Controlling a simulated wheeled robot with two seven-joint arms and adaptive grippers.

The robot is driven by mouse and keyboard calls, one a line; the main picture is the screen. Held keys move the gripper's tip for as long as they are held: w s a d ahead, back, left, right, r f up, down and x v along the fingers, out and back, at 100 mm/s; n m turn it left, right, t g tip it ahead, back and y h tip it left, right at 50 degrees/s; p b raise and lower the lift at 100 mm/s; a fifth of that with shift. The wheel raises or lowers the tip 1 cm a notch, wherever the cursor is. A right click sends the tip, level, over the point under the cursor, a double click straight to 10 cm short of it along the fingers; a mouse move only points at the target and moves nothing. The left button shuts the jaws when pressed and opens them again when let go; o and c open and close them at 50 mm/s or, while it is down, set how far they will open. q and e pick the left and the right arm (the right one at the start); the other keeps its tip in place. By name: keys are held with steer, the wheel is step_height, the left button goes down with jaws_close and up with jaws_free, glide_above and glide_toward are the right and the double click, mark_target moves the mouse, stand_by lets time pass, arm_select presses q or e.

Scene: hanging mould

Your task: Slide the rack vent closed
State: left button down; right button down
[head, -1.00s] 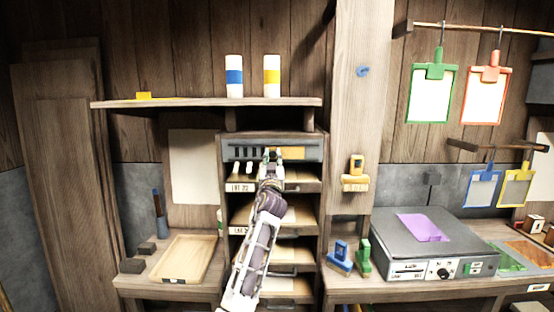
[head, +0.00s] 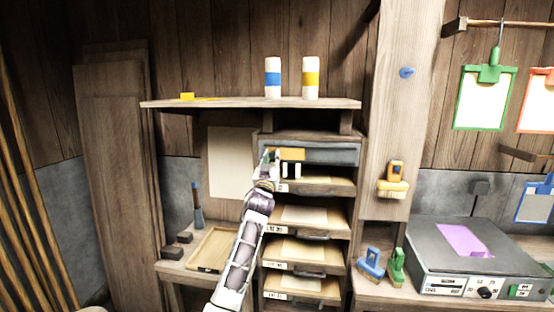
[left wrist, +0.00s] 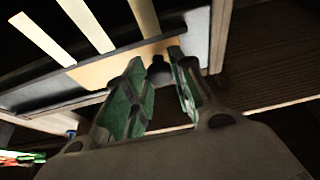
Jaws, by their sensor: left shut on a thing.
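The rack vent (head: 335,154) is a grey panel across the top of the wooden rack. A yellow plate (head: 292,154) sits on its left part. No dark slots show on the bare panel to the right of the plate. My left gripper (head: 269,156) is at the panel's left end. In the left wrist view its green fingers (left wrist: 160,85) are shut on a small dark knob (left wrist: 158,66) in front of the yellow plate (left wrist: 118,66). My arm and gripper hide the panel's left end in the head view. My right gripper is not in view.
Below the vent are white upright bars (head: 297,171) and several rack shelves (head: 305,215). A shelf board (head: 240,103) with two bottles is above. A wooden post (head: 390,130) stands right of the rack. A wooden tray (head: 213,250) lies at lower left.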

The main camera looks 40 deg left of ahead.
arm_select(q)
steer(key=shift+s+a, duration=0.1)
steer(key=c, duration=1.5)
jaws_free()
steer(key=o, duration=0.3)
steer(key=shift+s+a, duration=0.1)
steer(key=shift+a, duration=0.1)
steer(key=shift+o, duration=0.2)
steer(key=shift+d, duration=0.2)
steer(key=v, duration=1.2)
steer(key=shift+a, duration=0.1)
